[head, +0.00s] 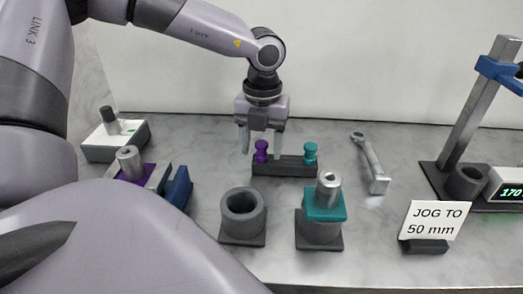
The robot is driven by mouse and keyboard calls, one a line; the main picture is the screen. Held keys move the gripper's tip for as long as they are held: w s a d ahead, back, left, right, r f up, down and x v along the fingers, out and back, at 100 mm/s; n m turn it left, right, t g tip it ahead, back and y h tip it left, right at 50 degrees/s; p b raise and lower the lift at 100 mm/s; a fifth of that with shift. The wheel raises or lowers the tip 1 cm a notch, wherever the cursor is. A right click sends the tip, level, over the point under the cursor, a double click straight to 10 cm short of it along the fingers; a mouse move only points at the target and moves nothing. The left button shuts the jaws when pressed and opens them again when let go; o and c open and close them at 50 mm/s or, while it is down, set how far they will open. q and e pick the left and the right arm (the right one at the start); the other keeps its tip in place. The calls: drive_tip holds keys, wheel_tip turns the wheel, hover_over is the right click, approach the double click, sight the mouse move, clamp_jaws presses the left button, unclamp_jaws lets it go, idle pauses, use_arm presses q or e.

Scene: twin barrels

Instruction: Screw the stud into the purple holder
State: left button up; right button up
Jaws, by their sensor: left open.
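A purple stud (261,152) with a knob-like head stands upright in the left end of a dark rack (285,168). My left gripper (261,148) points down over that end of the rack, open, with one finger on each side of the purple stud. I cannot tell whether a finger touches it. The purple holder (134,172), a purple block with a grey metal barrel (128,158) in it, sits at the left beside a blue vise-like part (178,187). My arm hides its lower front. My right gripper is not in view.
A teal stud (310,152) stands in the rack's right end. In front are an empty dark cup (243,203) and a teal holder (325,207) with a barrel. A wrench (369,160), a sign (433,221) and a column stand (470,110) are at right. A white box (115,145) is far left.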

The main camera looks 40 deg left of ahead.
sight(262, 144)
use_arm(q)
drive_tip(key=shift+f, duration=0.25)
drive_tip(key=shift+c, duration=0.2)
clamp_jaws()
drive_tip(key=shift+r, duration=0.1)
wheel_tip(262, 144, up, 20)
drive_tip(key=p, duration=0.1)
idle(0.3)
